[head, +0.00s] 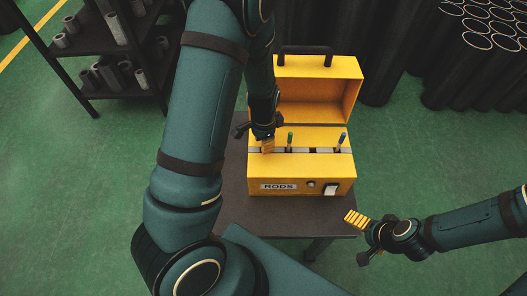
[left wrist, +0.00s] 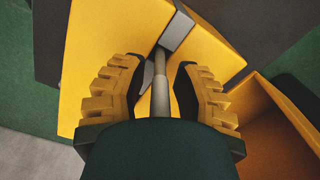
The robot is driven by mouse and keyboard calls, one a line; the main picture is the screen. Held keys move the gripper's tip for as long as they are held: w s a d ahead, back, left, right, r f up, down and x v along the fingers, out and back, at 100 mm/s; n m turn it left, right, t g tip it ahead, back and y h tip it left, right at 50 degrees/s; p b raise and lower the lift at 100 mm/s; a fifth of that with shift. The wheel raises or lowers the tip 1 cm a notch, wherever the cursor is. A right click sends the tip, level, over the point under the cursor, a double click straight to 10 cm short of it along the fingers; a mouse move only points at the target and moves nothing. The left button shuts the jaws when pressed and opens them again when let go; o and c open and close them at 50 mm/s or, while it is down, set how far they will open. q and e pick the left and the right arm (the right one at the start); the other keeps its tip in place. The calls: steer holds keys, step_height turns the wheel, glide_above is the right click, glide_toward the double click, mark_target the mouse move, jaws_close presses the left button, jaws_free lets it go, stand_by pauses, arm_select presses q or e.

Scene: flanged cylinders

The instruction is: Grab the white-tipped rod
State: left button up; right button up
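An open yellow case (head: 325,166) labelled RODS stands on a dark table. My left gripper (head: 267,145) points down at the left end of its grey slotted rack. In the left wrist view, the left gripper (left wrist: 160,88) has its fingers apart, on either side of a pale grey rod (left wrist: 161,97). Small gaps seem to show beside the rod. Its tip is hidden by the gripper, so I cannot see its colour. My right gripper (head: 356,219) is off the table's front right, away from the case; its fingers overlap from this angle.
A green-tipped rod (head: 290,139) and a blue-tipped rod (head: 341,139) stand in the same rack. The raised lid (head: 318,68) is behind it. A shelf with grey cylinders (head: 105,75) is at upper left, dark tubes (head: 475,60) at upper right. The green floor (head: 420,150) at right is clear.

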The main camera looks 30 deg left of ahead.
arm_select(q)
jaws_close()
steer(key=shift+r, duration=0.1)
step_height(320, 180, up, 18)
steer(key=p, duration=0.3)
stand_by(0.5)
stand_by(0.3)
